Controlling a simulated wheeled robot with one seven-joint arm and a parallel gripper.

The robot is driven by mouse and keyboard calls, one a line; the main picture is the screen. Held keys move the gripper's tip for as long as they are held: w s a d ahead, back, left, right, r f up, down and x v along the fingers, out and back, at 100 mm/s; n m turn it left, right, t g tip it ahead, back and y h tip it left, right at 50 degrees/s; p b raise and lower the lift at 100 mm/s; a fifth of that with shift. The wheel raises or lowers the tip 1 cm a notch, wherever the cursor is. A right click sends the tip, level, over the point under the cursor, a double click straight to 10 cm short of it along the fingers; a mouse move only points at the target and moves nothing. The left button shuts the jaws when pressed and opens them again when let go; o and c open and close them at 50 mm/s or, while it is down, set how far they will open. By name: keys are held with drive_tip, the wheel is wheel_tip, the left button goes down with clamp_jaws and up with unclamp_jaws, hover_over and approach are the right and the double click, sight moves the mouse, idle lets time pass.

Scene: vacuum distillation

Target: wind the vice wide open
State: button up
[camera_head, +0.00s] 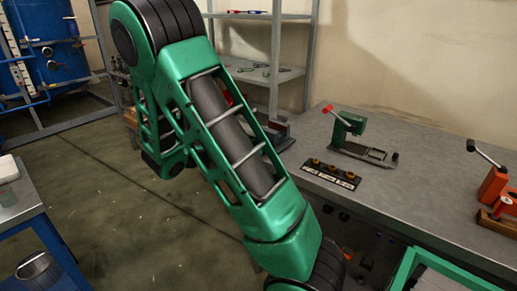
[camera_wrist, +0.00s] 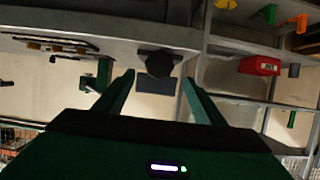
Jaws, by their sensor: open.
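I cannot tell for certain which fixture is the vice. A green bench device (camera_head: 349,124) with a red-tipped lever and a flat metal base stands on the grey workbench. A red-orange device (camera_head: 496,187) with a dark-tipped lever sits on a wooden block at the right edge, partly cut off. My gripper (camera_wrist: 159,77) shows in the wrist view, its two green fingers apart with nothing held between them. A dark knob-like shape (camera_wrist: 158,63) and a dark blue block (camera_wrist: 155,86) show beyond the fingertips. My gripper is out of sight in the head view.
The grey workbench (camera_head: 425,169) carries a dark strip with orange knobs (camera_head: 331,174). Metal shelves (camera_head: 276,74) stand behind. A blue table (camera_head: 22,212) is at the left, with open floor (camera_head: 115,190) between. The wrist view shows a red box (camera_wrist: 260,65).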

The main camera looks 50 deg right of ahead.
drive_tip(key=x, duration=0.9)
drive_tip(key=shift+d+f, duration=0.1)
drive_tip(key=c, duration=1)
